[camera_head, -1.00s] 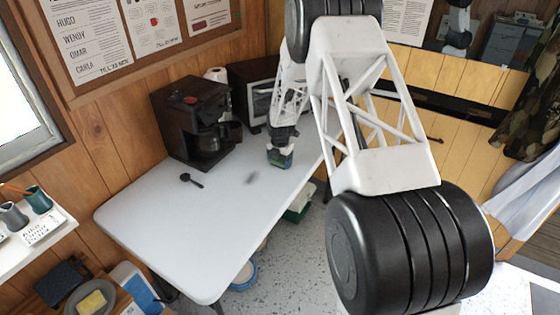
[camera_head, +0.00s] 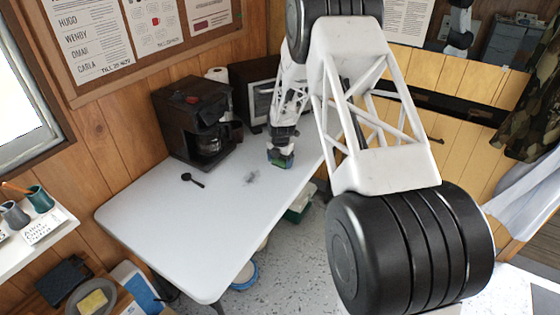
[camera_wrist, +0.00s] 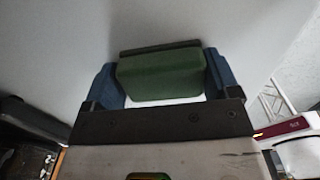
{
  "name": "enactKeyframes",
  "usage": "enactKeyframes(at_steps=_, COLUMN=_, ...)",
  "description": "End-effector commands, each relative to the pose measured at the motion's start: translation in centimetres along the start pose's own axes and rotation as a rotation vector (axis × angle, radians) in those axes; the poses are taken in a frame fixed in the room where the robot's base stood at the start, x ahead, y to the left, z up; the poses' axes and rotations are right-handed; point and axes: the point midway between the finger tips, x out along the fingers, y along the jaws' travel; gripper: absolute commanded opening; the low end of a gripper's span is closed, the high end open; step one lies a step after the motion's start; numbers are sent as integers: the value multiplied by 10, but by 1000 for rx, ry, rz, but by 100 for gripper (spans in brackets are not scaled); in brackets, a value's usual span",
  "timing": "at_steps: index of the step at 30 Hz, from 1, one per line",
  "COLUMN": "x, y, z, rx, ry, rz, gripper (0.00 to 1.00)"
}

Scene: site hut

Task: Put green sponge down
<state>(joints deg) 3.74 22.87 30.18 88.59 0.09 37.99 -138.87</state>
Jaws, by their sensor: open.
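The green sponge (camera_wrist: 160,75) has a dark layer along its far edge. In the wrist view it sits between the two blue fingertips of my gripper (camera_wrist: 161,80), very close to both sides. My gripper is open around it. In the head view my gripper (camera_head: 280,158) is low at the right rear part of the white table (camera_head: 190,235), and a bit of the sponge (camera_head: 283,162) shows there. Whether the sponge's underside rests on the tabletop is hard to tell.
A black coffee maker (camera_head: 195,125) stands left of my gripper, with a dark oven (camera_head: 258,95) behind. A black spoon (camera_head: 193,180) and a grey smudge (camera_head: 252,178) lie on the table. The table's front left area is clear.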

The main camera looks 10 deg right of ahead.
Motion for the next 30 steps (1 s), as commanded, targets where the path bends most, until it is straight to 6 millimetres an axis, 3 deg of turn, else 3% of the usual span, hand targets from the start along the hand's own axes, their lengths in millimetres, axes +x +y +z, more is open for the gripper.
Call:
enactKeyframes(at_steps=1, x=16, y=-10, z=-2, rx=1, ry=12, rz=-14, gripper=100)
enactKeyframes(at_steps=9, x=10, y=-11, z=-2, rx=2, ry=12, rz=-14, gripper=95)
enactKeyframes(at_steps=11, x=6, y=-10, z=-2, rx=2, ry=13, rz=-14, gripper=100)
enactKeyframes(at_steps=30, x=-97, y=-3, z=0, rx=1, ry=4, rz=-5, gripper=100)
